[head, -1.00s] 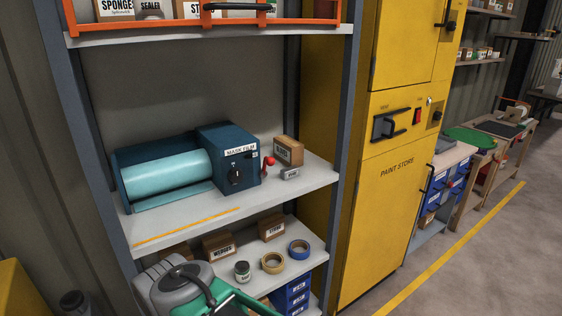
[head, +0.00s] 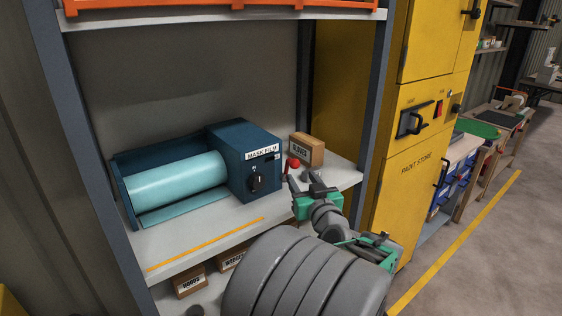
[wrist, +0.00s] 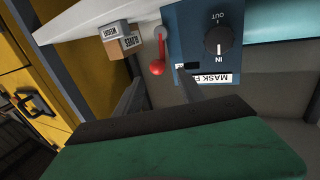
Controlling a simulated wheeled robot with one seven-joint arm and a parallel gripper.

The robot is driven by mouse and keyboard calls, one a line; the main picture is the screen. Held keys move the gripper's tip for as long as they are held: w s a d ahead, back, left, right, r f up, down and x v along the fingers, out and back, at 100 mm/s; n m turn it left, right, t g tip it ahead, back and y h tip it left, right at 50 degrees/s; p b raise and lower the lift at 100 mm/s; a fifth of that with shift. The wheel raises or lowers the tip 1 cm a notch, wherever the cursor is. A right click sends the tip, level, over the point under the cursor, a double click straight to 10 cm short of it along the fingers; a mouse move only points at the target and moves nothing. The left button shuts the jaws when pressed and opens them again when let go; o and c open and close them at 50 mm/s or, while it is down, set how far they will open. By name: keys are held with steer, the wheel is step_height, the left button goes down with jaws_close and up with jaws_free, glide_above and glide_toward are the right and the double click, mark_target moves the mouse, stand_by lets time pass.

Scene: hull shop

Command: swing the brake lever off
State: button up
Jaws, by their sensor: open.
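The blue mask film dispenser (head: 228,142) with its pale teal roll (head: 175,182) stands on the shelf. The brake lever (head: 293,163), red with a ball knob, is beside the dispenser's right end in the head view. In the wrist view the red lever (wrist: 158,66) hangs down in the picture from a pale mount beside the blue housing (wrist: 190,28). My gripper (head: 304,177) is open in front of the lever, its fingers pointing at the shelf. In the wrist view the lever's ball appears between the two fingers (wrist: 156,88), apparently beyond their tips. I see no contact.
A black dial (head: 257,180) is on the dispenser's front. A shelf post (head: 376,90) and yellow paint store cabinet (head: 413,170) are to the right.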

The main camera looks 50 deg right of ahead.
mark_target(296, 165)
steer(key=x, duration=0.2)
steer(key=p+x, duration=0.1)
steer(key=x, duration=0.2)
steer(key=p+x, duration=0.1)
steer(key=x, duration=0.1)
steer(key=shift+d+r, duration=0.25)
steer(key=shift+d, duration=0.1)
steer(key=shift+c, duration=0.6)
jaws_close()
stand_by(0.4)
